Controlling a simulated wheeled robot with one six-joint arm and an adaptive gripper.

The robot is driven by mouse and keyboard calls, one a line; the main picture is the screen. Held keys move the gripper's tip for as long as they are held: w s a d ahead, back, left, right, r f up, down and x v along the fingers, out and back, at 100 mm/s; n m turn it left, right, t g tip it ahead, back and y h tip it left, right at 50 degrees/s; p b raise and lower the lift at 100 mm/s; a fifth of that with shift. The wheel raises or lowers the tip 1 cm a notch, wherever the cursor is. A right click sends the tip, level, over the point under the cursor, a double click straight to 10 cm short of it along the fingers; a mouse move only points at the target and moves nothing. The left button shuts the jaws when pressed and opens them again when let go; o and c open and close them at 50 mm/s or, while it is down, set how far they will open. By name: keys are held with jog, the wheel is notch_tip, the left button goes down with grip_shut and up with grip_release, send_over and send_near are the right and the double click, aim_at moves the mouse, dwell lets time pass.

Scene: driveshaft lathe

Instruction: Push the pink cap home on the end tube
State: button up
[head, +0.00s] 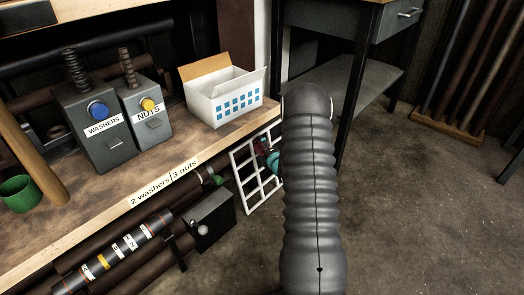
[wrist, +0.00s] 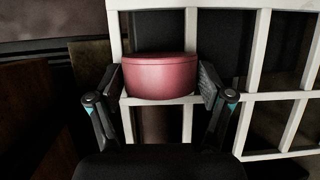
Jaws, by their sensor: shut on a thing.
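The pink cap (wrist: 161,77) sits between the two fingers of my gripper (wrist: 161,88) in the wrist view. The fingers press on its left and right sides, and its rounded front faces the camera. In the head view my gripper (head: 273,160) shows only as a small teal and dark part left of my arm. A small reddish patch of the cap (head: 262,143) shows beside it, in front of the white grid. My arm hides the rest. I cannot make out the end tube for sure in either view; dark tubes (head: 150,242) lie below the bench front.
A white grid (head: 250,185) stands by the bench end, close behind the cap in the wrist view (wrist: 190,20). The wooden bench (head: 85,215) holds grey washer and nut dispensers (head: 112,150), a white box (head: 228,105) and a green cup (head: 20,195). Floor at right is clear.

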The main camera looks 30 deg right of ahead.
aim_at(246, 149)
jog(key=shift+w+a, duration=0.35)
jog(key=shift+w, duration=0.55)
jog(key=shift+w+a, duration=0.35)
jog(key=shift+w, duration=0.5)
jog(key=shift+w+a, duration=0.35)
jog(key=shift+w, duration=0.55)
jog(key=shift+s+a, duration=0.2)
jog(key=shift+a, duration=0.35)
jog(key=shift+s+a, duration=0.2)
jog(key=shift+a, duration=0.3)
jog(key=shift+s+a, duration=0.25)
jog(key=shift+a, duration=0.4)
jog(key=shift+s+a, duration=0.2)
jog(key=shift+a, duration=0.4)
jog(key=o, duration=0.8)
jog(key=shift+o, duration=0.2)
jog(key=shift+s, duration=0.1)
jog(key=shift+s+r, duration=0.1)
jog(key=shift+s, duration=0.2)
jog(key=v, duration=1.1)
